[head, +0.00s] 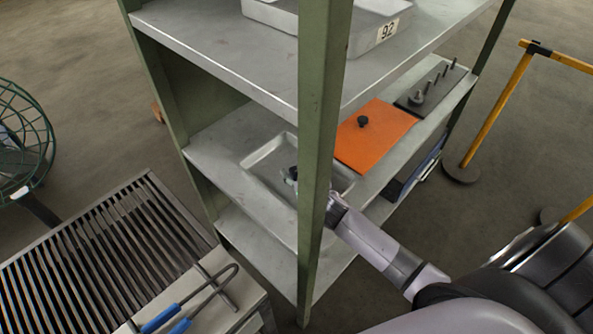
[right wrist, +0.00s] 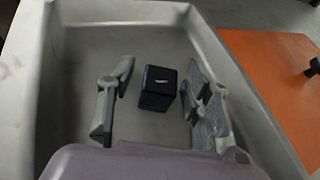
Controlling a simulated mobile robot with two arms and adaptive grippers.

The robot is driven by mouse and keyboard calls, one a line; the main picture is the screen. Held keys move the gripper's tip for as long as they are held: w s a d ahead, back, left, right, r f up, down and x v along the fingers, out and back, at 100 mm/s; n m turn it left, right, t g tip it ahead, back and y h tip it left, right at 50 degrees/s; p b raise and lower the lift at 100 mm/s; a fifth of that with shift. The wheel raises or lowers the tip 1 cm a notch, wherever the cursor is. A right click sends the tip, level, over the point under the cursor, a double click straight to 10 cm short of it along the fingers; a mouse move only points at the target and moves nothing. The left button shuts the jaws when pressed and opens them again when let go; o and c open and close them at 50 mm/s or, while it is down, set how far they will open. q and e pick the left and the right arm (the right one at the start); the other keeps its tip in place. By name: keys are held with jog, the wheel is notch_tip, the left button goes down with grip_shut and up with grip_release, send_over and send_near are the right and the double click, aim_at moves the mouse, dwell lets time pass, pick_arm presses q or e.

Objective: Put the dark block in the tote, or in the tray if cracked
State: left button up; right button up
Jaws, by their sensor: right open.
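The dark block (right wrist: 158,88) sits on the floor of a grey metal tray (right wrist: 75,60) in the right wrist view. It is nearly black, with a small pale mark on one face; I cannot tell whether it is cracked. My right gripper (right wrist: 160,80) is open, with one finger on each side of the block and apart from it. In the head view the tray (head: 262,152) lies on the shelf unit's middle shelf, and my right gripper (head: 292,178) is over it, partly hidden by the green post. The block is not clear there. My left gripper is out of view.
The green post (head: 318,130) stands close in front of my right arm. An orange plate with a black knob (head: 375,138) and a dark pegged board (head: 430,92) share the shelf. A bin labelled 92 (head: 368,38) is above. A slatted grate (head: 100,250) stands left.

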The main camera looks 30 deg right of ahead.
jog(key=shift+r, duration=0.2)
jog(key=shift+s, duration=0.35)
jog(key=v, duration=0.7)
jog(key=shift+w, duration=0.1)
jog(key=shift+r, duration=0.1)
